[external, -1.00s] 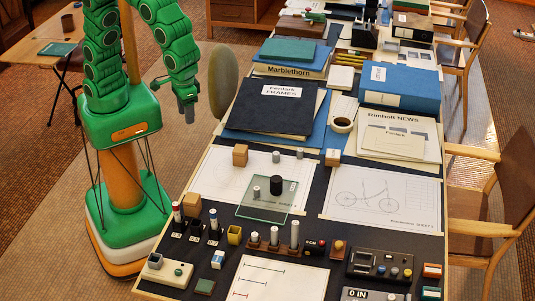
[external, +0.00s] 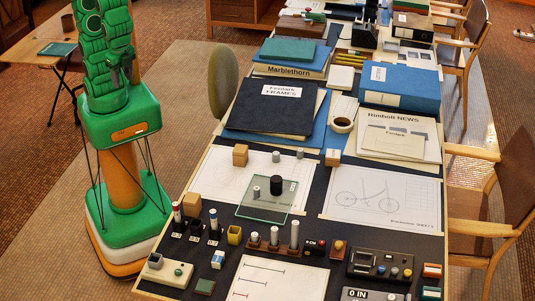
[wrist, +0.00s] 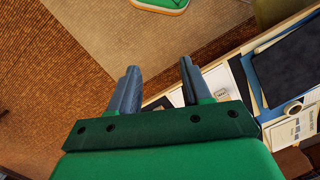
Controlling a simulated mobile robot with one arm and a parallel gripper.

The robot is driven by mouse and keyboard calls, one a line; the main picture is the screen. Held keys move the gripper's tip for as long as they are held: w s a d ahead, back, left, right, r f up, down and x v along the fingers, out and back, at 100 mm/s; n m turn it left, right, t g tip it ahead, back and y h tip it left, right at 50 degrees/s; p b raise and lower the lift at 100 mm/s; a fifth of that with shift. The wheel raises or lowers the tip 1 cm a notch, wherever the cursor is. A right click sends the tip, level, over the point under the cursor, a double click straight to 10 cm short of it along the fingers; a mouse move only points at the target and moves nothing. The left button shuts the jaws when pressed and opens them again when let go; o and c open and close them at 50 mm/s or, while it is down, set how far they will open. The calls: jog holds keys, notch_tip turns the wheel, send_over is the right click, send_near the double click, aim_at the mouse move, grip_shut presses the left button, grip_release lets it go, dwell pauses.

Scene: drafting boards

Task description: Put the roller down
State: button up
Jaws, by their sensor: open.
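My gripper (wrist: 159,66) is open in the wrist view, with nothing between its two grey fingers. In the external view my arm is folded in close to my column, off the table's left side and well away from the small objects. No object is plainly marked as the roller. A black cylinder (external: 276,186) stands upright on a glass plate (external: 263,207), beside a smaller grey cylinder (external: 256,191). Two more small grey cylinders, a left one (external: 276,157) and a right one (external: 300,154), stand on the drawing sheet behind the plate.
The long table (external: 320,172) holds wooden blocks, a bicycle drawing (external: 375,200), a black folder (external: 275,105), blue boxes and a tape roll (external: 342,125). Several small pots and pegs crowd its front. Chairs line the right side.

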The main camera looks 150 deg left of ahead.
jog(key=s+d+m, duration=0.2)
jog(key=s+m, duration=0.2)
jog(key=s, duration=0.4)
jog(key=shift+f, duration=0.4)
jog(key=shift+o, duration=0.5)
jog(key=shift+o, duration=0.5)
jog(key=shift+w, duration=0.1)
